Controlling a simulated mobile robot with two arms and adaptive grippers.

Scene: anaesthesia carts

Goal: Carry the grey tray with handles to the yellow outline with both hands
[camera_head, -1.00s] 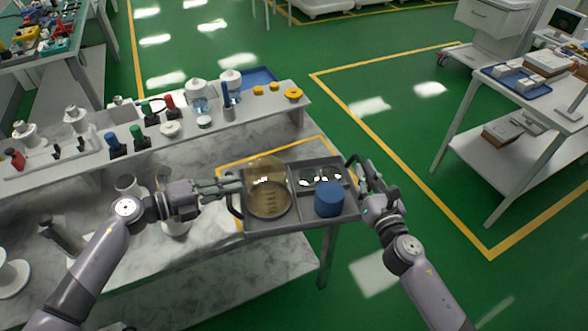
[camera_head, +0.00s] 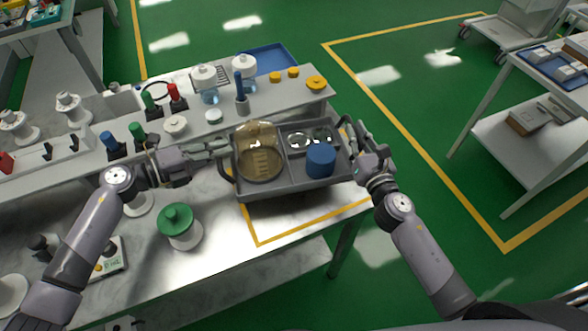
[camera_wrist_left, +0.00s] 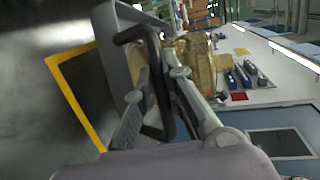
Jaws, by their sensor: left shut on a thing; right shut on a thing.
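The grey tray (camera_head: 272,187) is held between my two grippers, above the right part of the marble bench. It carries an amber see-through jar (camera_head: 257,152), a blue cylinder (camera_head: 321,160) and clear round items in a rear compartment. My left gripper (camera_head: 222,148) is shut on the tray's left handle; the black handle (camera_wrist_left: 150,85) shows between the fingers in the left wrist view. My right gripper (camera_head: 357,140) is shut on the right handle. The yellow outline (camera_head: 312,222) lies on the bench below and in front of the tray, its rear part hidden by the tray.
A green-topped spool (camera_head: 178,224) stands on the bench left of the outline. A white table (camera_head: 540,100) stands at right; green floor between is clear.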

